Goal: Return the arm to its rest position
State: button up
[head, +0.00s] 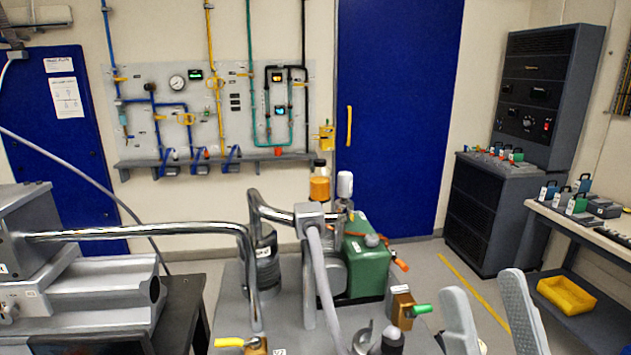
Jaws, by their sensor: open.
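My gripper (482,283) shows at the lower right of the head view. Its two pale grey fingers point upward and stand apart, with nothing seen between them. The gripper is open and empty. The rest of my arm is below the picture's edge and hidden. In the picture the fingers are right of the pump bench and in front of the floor; their exact distance from the bench cannot be told.
A grey bench (282,335) bears a green pump (365,268), metal pipes and valves with green (422,309) and yellow handles. A side table (560,215) with a yellow bin (567,296) stands at right. Floor shows before the blue door (395,120).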

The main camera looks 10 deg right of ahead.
jog(key=s+f+n+g, duration=0.1)
jog(key=s+f+g, duration=0.25)
jog(key=f, duration=0.65)
jog(key=s+f+n+g, duration=0.15)
jog(key=f+g, duration=0.25)
jog(key=f, duration=0.5)
jog(key=s+f+m+g+h, duration=0.2)
jog(key=s+f+g, duration=0.4)
jog(key=s+f, duration=0.6)
jog(key=s+h, duration=0.1)
jog(key=s, duration=0.2)
jog(key=shift+s+d, duration=0.2)
jog(key=shift+s, duration=0.15)
jog(key=shift+m, duration=0.25)
